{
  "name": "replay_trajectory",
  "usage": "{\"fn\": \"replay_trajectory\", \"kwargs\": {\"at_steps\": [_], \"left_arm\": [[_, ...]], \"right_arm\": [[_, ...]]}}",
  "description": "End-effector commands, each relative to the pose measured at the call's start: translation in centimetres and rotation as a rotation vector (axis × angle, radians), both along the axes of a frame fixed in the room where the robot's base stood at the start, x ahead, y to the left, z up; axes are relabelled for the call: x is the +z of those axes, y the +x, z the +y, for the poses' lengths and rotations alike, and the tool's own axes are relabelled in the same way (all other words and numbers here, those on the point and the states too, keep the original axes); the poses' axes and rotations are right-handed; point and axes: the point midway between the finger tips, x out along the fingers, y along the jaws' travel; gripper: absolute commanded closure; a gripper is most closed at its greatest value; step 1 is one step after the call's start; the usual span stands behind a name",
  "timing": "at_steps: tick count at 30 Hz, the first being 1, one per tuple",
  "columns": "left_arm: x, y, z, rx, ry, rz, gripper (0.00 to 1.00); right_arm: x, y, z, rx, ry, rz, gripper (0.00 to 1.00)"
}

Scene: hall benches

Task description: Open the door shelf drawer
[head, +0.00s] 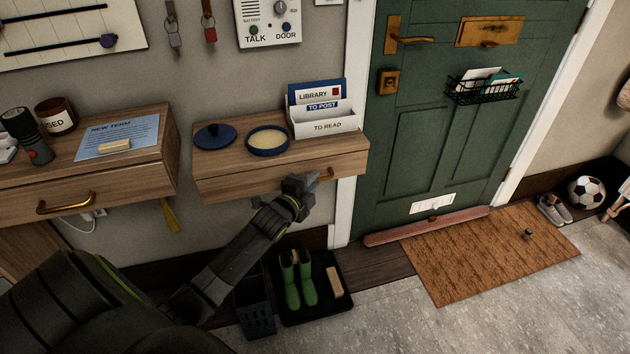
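The door shelf (358,148) is a small wooden wall shelf beside the green door. Its drawer front (240,185) looks flush with the shelf, so the drawer appears closed. A small brass handle (326,174) is at the right part of the drawer front. My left gripper (311,180) is at this handle, its tips at or very close to the handle's left end. The fingers are dark and small, and partly hide the handle; I cannot tell whether they are closed on it. My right gripper is out of view.
On the shelf are a blue lid (214,137), a round tin (268,141) and a letter rack (324,122). A larger drawer unit (155,168) is to the left. Green boots (299,280) on a black tray (321,311) and a dark basket (256,305) stand below.

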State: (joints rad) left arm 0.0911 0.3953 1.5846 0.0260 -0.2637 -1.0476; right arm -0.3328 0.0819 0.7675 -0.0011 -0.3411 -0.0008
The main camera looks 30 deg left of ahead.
Motion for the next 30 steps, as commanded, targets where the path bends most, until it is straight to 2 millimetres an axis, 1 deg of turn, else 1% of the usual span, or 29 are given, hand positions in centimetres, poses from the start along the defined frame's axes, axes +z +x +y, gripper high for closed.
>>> {"fn": "replay_trajectory", "kwargs": {"at_steps": [1,6,15,16,18,20,30], "left_arm": [[-0.1,0.6,0.0,0.0,-0.001,0.0,0.81],[-0.2,1.5,0.1,0.0,0.0,0.0,0.81],[-0.2,1.7,0.1,0.0,0.0,0.0,0.81],[-0.2,1.7,0.1,0.0,0.0,0.0,0.84],[-0.2,1.7,0.1,0.0,0.0,0.0,0.93],[-0.3,1.7,0.1,0.0,0.0,0.0,1.0],[-0.2,1.5,0.0,0.0,-0.001,0.001,1.0]], "right_arm": [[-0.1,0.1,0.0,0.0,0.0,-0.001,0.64],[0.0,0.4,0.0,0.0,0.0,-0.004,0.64],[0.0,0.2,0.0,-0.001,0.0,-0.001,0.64],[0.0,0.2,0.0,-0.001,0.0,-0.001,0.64],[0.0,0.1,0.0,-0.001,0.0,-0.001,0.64],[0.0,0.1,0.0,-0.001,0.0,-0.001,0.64],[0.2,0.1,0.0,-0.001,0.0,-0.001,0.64]]}}
